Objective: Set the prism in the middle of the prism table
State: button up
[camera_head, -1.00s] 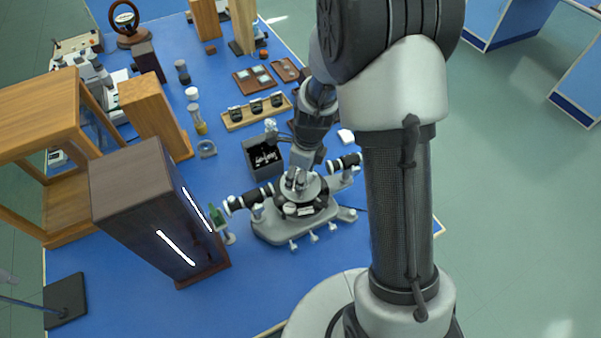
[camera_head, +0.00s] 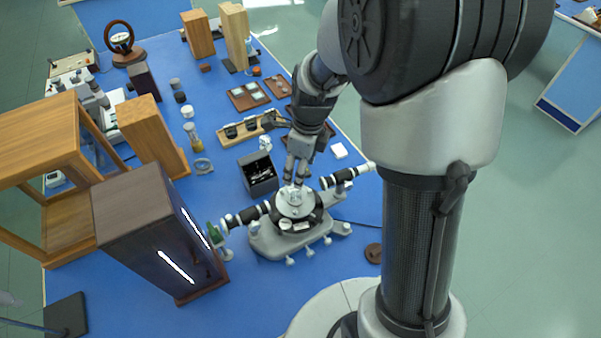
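The spectrometer (camera_head: 262,240) stands on the blue bench with its two black tubes to left and right. Its round prism table (camera_head: 283,208) is at the centre, above a dark ring. My gripper (camera_head: 295,185) points down over the prism table, its two fingers a little apart. A small pale, glassy piece (camera_head: 296,196), seemingly the prism, shows at the fingertips, over about the middle of the table. I cannot tell whether the fingers grip it or whether it rests on the table.
A dark lamp housing (camera_head: 150,225) with bright slits stands left of the spectrometer. An open black box (camera_head: 258,176) is just behind it. A brown disc (camera_head: 373,252) lies at right. The bench front is clear.

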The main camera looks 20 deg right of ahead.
jog(key=s+r+n+t, duration=0.1)
jog(key=s+r+n, duration=0.7)
jog(key=s+n, duration=0.2)
jog(key=s+r+n+t+h, duration=0.1)
jog(key=s+r+n+t, duration=0.1)
jog(key=s+r+n, duration=0.7)
jog(key=s+a+n, duration=0.1)
jog(key=s+n, duration=0.1)
jog(key=n, duration=0.4)
jog(key=shift+r+n+t, duration=0.3)
